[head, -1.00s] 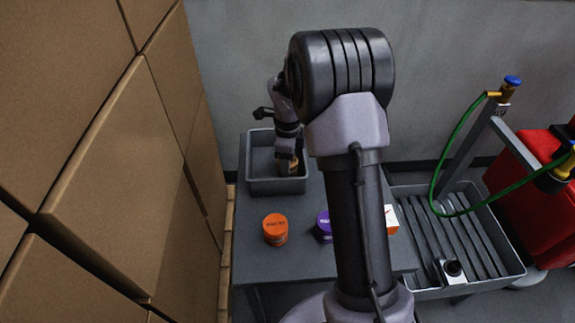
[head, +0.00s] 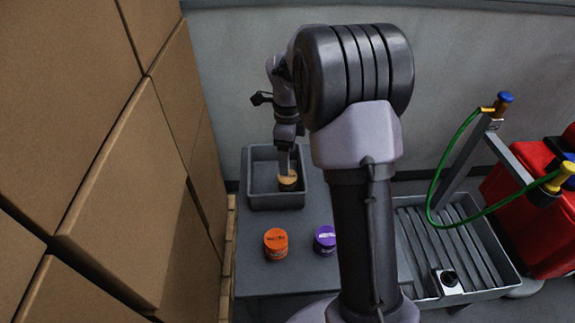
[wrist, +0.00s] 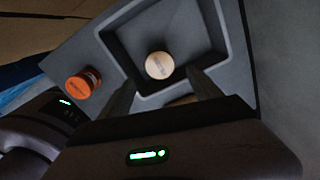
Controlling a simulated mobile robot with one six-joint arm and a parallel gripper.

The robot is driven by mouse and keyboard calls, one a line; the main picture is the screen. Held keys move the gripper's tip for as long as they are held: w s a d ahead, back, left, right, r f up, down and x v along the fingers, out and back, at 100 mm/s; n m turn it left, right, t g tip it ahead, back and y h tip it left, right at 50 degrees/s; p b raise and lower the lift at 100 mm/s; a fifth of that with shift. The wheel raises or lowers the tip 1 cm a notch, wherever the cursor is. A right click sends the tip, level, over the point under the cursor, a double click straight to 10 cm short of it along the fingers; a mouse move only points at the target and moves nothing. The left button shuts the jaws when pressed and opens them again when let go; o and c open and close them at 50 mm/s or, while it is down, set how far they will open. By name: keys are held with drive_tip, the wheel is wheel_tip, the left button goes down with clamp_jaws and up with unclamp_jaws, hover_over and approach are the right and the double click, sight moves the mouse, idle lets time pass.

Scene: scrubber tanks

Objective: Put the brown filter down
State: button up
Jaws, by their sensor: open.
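The brown filter (head: 287,183) is a short round canister with a light tan top. It stands in the grey tray (head: 277,203) at the back of the table. In the wrist view its pale round top (wrist: 158,65) shows against the tray floor, just beyond my fingertips. My gripper (head: 290,168) points down into the tray, right over the filter. In the wrist view my gripper (wrist: 160,88) has its two fingers spread wide, with nothing clasped. A second tan patch (wrist: 182,100) shows between the fingers, mostly hidden by my gripper body.
An orange canister (head: 276,243) and a purple canister (head: 325,239) stand on the table (head: 262,275) in front of the tray. Stacked cardboard boxes (head: 130,230) crowd the left. A ribbed grey basin (head: 435,245) and a red machine (head: 530,215) are at the right.

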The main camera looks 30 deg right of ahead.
drive_tip(key=s+a+r+n+t, duration=0.1)
drive_tip(key=s+a+r+n, duration=0.4)
drive_tip(key=r, duration=0.2)
drive_tip(key=s+a+r+n+t, duration=0.2)
drive_tip(key=s+a+r+n, duration=0.25)
drive_tip(key=r, duration=0.25)
drive_tip(key=s+a+n+t+y, duration=0.1)
drive_tip(key=s+a+n, duration=0.2)
drive_tip(key=s+n, duration=0.3)
drive_tip(key=s+a+r+n+t+y, duration=0.1)
drive_tip(key=s+a+n, duration=0.3)
drive_tip(key=s, duration=0.6)
drive_tip(key=shift+s+a+n+t, duration=0.15)
drive_tip(key=shift+a+n+t, duration=0.2)
drive_tip(key=shift+n, duration=0.5)
drive_tip(key=shift+f+b, duration=0.4)
drive_tip(key=shift+f, duration=0.05)
